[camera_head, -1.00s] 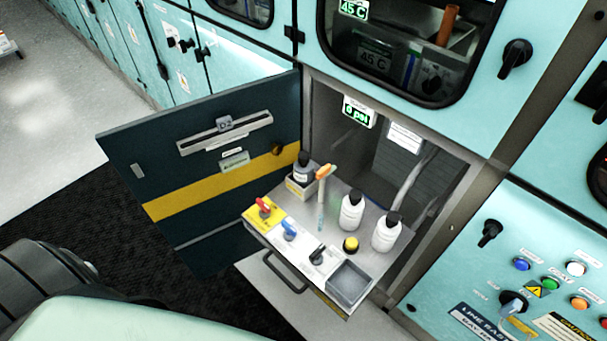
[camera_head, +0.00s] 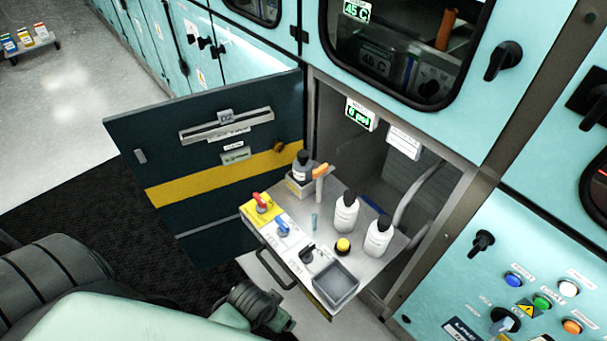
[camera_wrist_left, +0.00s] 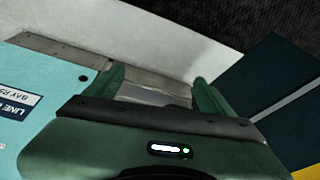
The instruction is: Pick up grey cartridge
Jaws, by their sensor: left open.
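No object is clearly recognisable as a grey cartridge in these views. The pulled-out drawer tray (camera_head: 330,210) carries a grey bottle with a dark cap (camera_head: 303,167) in a small holder, and two white bottles with dark caps, one in the middle (camera_head: 346,213) and one to the right (camera_head: 378,236). My left gripper (camera_wrist_left: 160,88) shows in the left wrist view, its two green fingers apart with nothing between them. A pale metal edge lies beyond the fingers. My right gripper is not in view.
A dark cabinet door (camera_head: 210,165) stands open left of the tray. Red, blue and black switches, a yellow button (camera_head: 342,245) and an empty grey bin (camera_head: 335,283) sit at the tray's front. A cart (camera_head: 30,45) with coloured items stands far left.

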